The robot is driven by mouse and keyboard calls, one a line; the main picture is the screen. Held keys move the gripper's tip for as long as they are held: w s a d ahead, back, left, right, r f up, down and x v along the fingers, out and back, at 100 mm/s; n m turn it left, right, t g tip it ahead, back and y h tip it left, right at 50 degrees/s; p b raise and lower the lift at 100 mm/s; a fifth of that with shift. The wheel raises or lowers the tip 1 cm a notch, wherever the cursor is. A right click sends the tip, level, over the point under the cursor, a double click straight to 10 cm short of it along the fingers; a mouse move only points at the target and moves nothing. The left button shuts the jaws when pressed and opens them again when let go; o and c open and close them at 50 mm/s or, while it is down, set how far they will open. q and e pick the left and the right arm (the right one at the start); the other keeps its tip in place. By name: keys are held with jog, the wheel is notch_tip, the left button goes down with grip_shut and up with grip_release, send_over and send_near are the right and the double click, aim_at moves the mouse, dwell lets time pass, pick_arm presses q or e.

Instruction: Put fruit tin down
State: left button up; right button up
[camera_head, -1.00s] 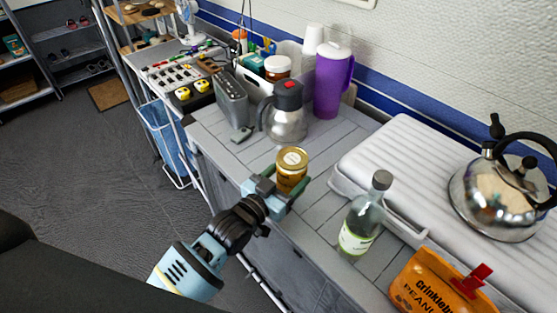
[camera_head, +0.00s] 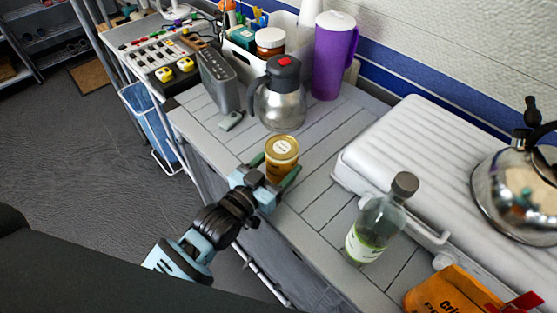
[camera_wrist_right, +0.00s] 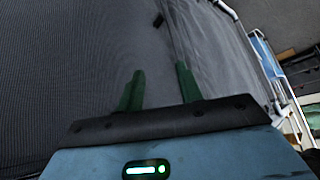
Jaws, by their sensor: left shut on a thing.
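The fruit tin (camera_head: 281,160) is a small golden can with a pale lid. It is upright near the front edge of the grey counter (camera_head: 318,212) in the head view. My left gripper (camera_head: 276,180) is shut on the tin, with its fingers around the lower part. Whether the tin's base touches the counter I cannot tell. My right gripper (camera_wrist_right: 160,90) shows only in the right wrist view, its two green fingers apart with nothing between them, over dark surfaces.
A steel jug (camera_head: 281,98) and purple pitcher (camera_head: 333,55) stand behind the tin. A glass bottle (camera_head: 378,222) and orange peanut bag (camera_head: 455,292) are to the right, by a white ribbed case (camera_head: 440,165). Bare counter lies between tin and bottle.

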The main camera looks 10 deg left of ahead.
pick_arm(q)
jog(key=shift+r, duration=0.3)
jog(key=shift+f, duration=0.15)
jog(key=shift+f, duration=0.1)
jog(key=o, duration=1.4)
jog(key=shift+o, duration=0.2)
jog(key=v, duration=1.2)
